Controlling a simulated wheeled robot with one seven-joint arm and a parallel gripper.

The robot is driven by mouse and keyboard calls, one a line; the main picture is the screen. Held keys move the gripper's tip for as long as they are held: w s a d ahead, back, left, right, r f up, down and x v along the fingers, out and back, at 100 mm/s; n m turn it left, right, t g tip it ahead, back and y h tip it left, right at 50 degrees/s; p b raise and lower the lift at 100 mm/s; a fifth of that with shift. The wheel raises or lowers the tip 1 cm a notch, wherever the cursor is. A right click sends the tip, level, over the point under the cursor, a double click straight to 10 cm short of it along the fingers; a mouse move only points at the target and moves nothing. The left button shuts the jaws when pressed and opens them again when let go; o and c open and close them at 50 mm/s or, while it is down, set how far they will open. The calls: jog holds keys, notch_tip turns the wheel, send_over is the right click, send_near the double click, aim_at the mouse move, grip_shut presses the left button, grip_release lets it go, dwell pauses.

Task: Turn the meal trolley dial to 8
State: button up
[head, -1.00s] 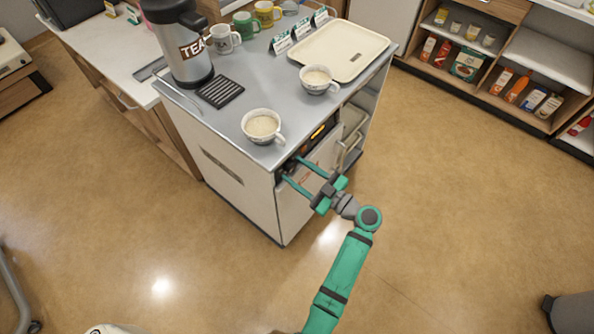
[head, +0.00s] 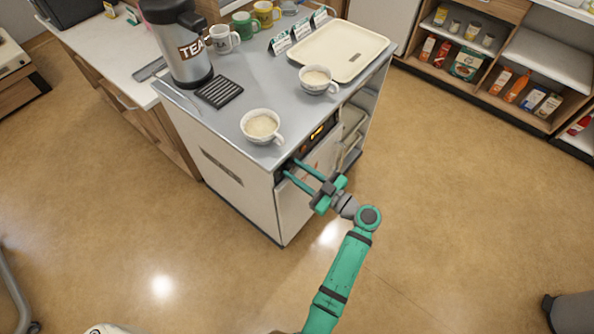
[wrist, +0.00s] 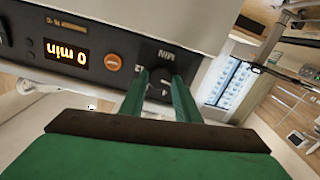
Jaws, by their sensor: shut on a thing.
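The meal trolley (head: 225,185) stands in the middle of the head view, with a dark control panel on its front under the top edge. In the wrist view the panel (wrist: 40,45) appears upside down. Its lit display (wrist: 68,54) reads "0 min". The dark dial (wrist: 160,76) sits to the right of an orange button, near a "MIN" label. My gripper (head: 291,167) reaches the panel. In the wrist view its two green fingers (wrist: 160,84) are shut on the dial, one on each side. The dial's pointer and scale cannot be read, and the head view hides the dial.
On the trolley top, a filled cup (head: 262,126) stands near the edge above my gripper, with another cup (head: 318,80) behind. A tea urn (head: 178,45), drip mat (head: 219,92) and cream tray (head: 340,50) are also there. The floor around my arm is clear.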

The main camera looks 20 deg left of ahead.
jog(key=m, duration=1.1)
jog(key=shift+w+m, duration=0.1)
jog(key=shift+m, duration=0.2)
jog(key=m, duration=0.5)
jog(key=shift+f, duration=0.1)
jog(key=m, duration=0.5)
jog(key=shift+m, duration=0.4)
jog(key=o, duration=1)
jog(key=shift+o, duration=0.2)
jog(key=shift+d, duration=0.15)
